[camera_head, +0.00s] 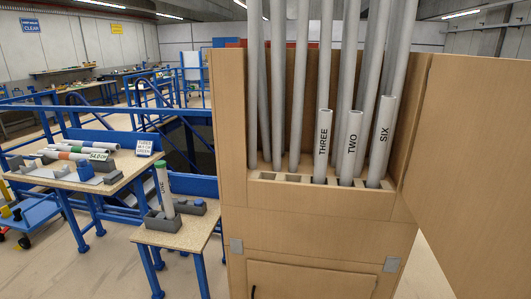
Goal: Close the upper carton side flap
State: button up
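I see no cardboard carton and no carton side flap that I can be sure of. A tall wooden case (290,230) stands in the middle right. A wide wooden panel (480,150) stands at its right side, angled outward and cut by the right picture edge. Whether it is hinged to the case is not clear. Grey tubes stand upright in the case, with short ones labelled THREE (322,145), TWO (351,147) and SIX (382,143). My gripper is not in view.
A longer workbench (105,177) with lying tubes is further left. Blue railings (75,108) stand behind. Open floor (100,275) shows at lower left.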

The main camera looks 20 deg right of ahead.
aim_at(467, 187)
jog(key=k+l, duration=0.1)
jog(key=l, duration=0.3)
jog(key=k+l, duration=0.15)
jog(key=l, duration=0.2)
jog(key=k+l, duration=0.1)
jog(key=l, duration=0.3)
jog(key=k+l, duration=0.15)
jog(key=l, duration=0.2)
jog(key=k+l+u, duration=0.1)
jog(key=l, duration=0.3)
jog(key=k+l, duration=0.15)
jog(key=l, duration=0.2)
